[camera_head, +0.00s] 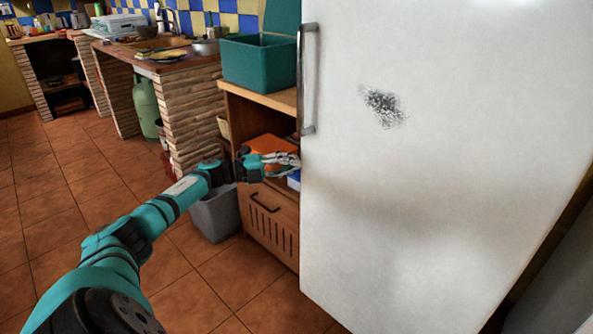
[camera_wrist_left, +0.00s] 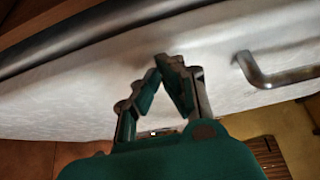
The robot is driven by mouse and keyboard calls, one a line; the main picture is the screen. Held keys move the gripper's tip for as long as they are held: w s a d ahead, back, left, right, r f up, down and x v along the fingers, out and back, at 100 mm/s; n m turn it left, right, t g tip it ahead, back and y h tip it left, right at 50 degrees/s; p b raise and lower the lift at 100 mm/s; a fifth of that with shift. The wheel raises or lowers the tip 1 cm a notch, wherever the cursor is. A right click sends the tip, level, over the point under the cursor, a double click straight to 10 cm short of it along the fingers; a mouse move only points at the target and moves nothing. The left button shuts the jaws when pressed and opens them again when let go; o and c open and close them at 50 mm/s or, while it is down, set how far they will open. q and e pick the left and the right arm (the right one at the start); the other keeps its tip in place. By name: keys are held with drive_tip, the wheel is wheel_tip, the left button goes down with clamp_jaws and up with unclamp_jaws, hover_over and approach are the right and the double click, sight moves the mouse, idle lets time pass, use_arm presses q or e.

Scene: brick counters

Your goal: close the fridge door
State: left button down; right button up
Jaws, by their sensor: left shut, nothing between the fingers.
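The white fridge door (camera_head: 440,200) fills the right half of the head view, with a dark speckled patch on its face. Its metal handle (camera_head: 309,80) runs upright along the left edge. My left gripper (camera_head: 295,160) reaches in from the left, at the door's left edge just below the handle. In the left wrist view the left gripper (camera_wrist_left: 165,62) has its fingertips together and empty, in front of the white door surface (camera_wrist_left: 75,105). The handle (camera_wrist_left: 270,78) shows to the right of the fingers. I cannot tell whether the fingertips touch the door, or how far open it stands. My right gripper is not in view.
A wooden cabinet (camera_head: 270,222) with a teal box (camera_head: 258,62) on top stands left of the door. A grey bin (camera_head: 214,213) is on the floor beside it. Brick counters (camera_head: 198,120) and a green gas bottle (camera_head: 145,105) are farther back. The tiled floor at left is clear.

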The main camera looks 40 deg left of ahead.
use_arm(q)
drive_tip(key=shift+w+a+r, duration=0.15)
drive_tip(key=shift+w+r, duration=0.15)
drive_tip(key=shift+w, duration=0.35)
drive_tip(key=shift+w, duration=0.2)
drive_tip(key=shift+s, duration=0.1)
